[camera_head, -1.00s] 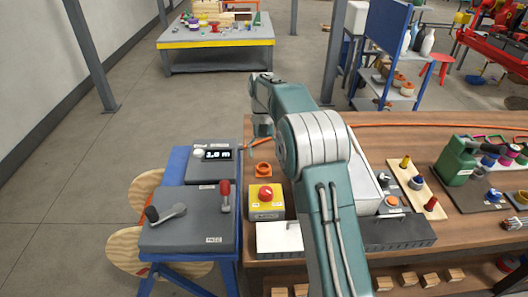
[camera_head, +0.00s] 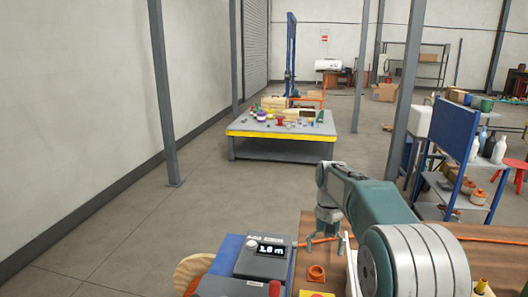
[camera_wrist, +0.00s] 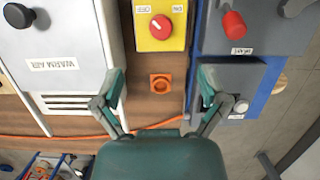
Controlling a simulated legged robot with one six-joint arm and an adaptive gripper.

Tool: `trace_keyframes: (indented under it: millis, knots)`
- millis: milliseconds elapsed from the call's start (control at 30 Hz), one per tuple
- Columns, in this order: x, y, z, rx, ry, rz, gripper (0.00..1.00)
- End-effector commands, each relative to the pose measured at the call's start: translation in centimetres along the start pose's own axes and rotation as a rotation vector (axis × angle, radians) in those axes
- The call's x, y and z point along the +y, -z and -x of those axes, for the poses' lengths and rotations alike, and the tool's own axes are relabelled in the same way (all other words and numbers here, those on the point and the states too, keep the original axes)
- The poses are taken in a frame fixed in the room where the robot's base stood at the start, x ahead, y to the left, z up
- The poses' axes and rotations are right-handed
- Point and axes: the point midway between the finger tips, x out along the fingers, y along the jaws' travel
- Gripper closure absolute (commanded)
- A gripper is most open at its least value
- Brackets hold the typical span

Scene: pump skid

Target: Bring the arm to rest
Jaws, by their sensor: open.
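My gripper (camera_head: 333,228) hangs from the end of my arm, over the wooden bench near the grey display box. In the wrist view its two fingers (camera_wrist: 161,78) are spread wide with nothing held between them. An orange square fitting with a round hole (camera_wrist: 161,84) lies on the bench and shows between the fingertips; it also shows below the gripper in the head view (camera_head: 316,273). The gripper looks clear of it, though the exact height is hard to tell.
The display box (camera_head: 263,259) stands left of the gripper. The wrist view shows a yellow box with a red knob (camera_wrist: 161,27), a WARM AIR unit (camera_wrist: 70,65) and an orange cable (camera_wrist: 50,138).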

Motion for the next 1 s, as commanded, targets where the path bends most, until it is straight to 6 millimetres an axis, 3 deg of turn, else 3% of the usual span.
trace_keyframes:
  millis: [200, 500, 1000]
  knots:
    - [0.3, -3.7, 2.2, 0.089, 0.003, 0.018, 0.07]
    - [0.8, -8.8, 4.0, 0.206, 0.006, 0.044, 0.07]
    - [1.9, -17.3, 4.3, 0.402, 0.009, 0.086, 0.07]
